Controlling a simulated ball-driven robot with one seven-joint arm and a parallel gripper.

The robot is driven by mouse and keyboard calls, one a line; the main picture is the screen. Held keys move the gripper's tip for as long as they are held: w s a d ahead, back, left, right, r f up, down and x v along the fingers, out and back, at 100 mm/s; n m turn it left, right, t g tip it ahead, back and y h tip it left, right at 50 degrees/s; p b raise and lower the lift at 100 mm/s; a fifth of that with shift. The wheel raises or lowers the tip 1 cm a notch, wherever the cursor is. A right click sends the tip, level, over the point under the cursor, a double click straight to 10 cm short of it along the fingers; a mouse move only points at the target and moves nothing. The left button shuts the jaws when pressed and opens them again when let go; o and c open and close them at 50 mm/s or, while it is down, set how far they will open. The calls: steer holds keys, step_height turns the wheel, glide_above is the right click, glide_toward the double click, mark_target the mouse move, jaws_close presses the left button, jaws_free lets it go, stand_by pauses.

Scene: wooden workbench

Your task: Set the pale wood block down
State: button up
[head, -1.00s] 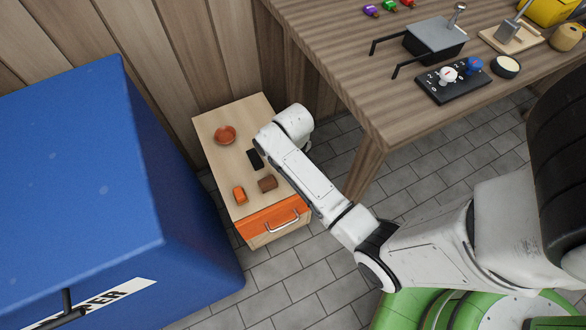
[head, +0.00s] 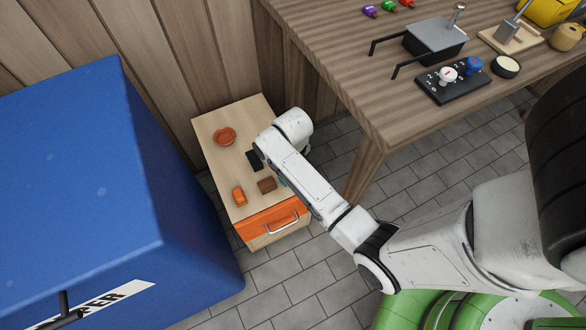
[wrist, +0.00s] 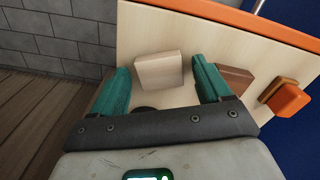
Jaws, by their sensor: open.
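The pale wood block (wrist: 158,70) lies on the light wooden top of a small cabinet (wrist: 150,28) in the wrist view. My gripper (wrist: 161,64) is open, with one teal finger on each side of the block. A gap shows between the block and each finger, so neither appears to grip it. In the head view the block is hidden behind my arm, and only a sliver of teal finger (head: 283,181) shows beside the arm.
The brown block (wrist: 236,80) is close beside one finger. A blue bin (head: 80,170) and the workbench (head: 345,75) flank the cabinet.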

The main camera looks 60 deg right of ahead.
step_height(320, 180, up, 11)
steer(key=p, duration=0.4)
steer(key=s+a+r+n+t, duration=0.1)
steer(key=s+a+r+n, duration=0.1)
steer(key=s+a, duration=0.9)
steer(key=shift+s+r, duration=0.75)
steer(key=shift+r, duration=0.15)
steer(key=shift+a, duration=0.1)
